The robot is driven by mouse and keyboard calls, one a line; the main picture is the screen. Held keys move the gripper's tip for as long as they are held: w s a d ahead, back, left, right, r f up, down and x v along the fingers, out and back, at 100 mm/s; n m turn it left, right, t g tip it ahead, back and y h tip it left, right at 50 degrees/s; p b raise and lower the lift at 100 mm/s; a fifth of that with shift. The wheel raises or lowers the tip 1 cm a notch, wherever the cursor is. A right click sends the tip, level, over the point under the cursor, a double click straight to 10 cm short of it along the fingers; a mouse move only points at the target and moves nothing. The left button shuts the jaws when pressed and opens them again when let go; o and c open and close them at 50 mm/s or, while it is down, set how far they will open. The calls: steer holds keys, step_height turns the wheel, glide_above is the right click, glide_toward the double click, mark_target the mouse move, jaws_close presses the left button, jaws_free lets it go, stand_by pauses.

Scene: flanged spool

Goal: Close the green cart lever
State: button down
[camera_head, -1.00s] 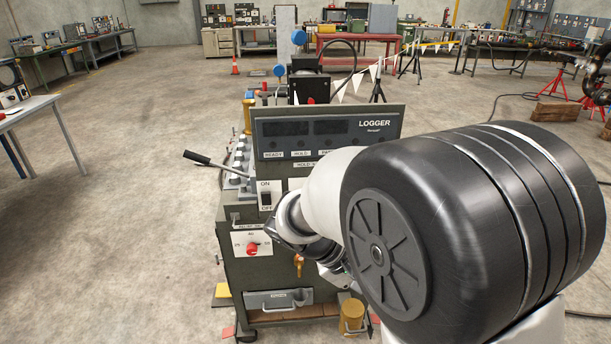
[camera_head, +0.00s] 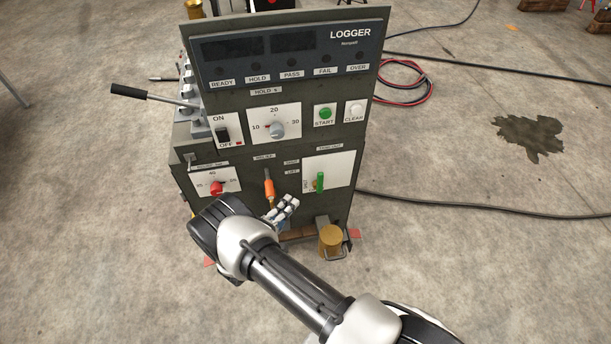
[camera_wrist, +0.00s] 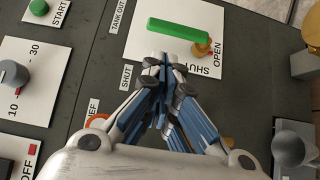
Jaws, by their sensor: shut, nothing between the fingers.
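The green lever (camera_head: 320,182) stands upright on a white plate (camera_head: 341,166) at the lower right of the cart front (camera_head: 245,162). In the wrist view the green lever (camera_wrist: 193,32) lies sideways near the top, with its brass pivot (camera_wrist: 203,49) at its right end. The plate there reads OPEN and SHUT near the pivot. My gripper (camera_head: 292,202) is shut and empty, below and left of the lever in the head view. In the wrist view my fingertips (camera_wrist: 166,68) overlap the plate's lower edge, apart from the lever in the picture. I cannot tell their distance from the panel.
An orange handle (camera_head: 269,190) hangs just left of my gripper. A red knob (camera_head: 216,188) sits further left, and a grey dial (camera_head: 277,129) above. A brass cylinder (camera_head: 331,240) stands low at the cart's right.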

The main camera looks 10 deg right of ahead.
mark_target(319, 180)
steer(key=b+x, duration=0.2)
steer(key=x, duration=0.7)
steer(key=shift+w+d+f, duration=0.2)
steer(key=shift+w+d, duration=0.05)
steer(key=shift+w, duration=0.05)
steer(key=shift+s+r, duration=0.1)
steer(key=shift+r, duration=0.1)
steer(key=shift+d+p, duration=0.15)
steer(key=shift+p, duration=0.2)
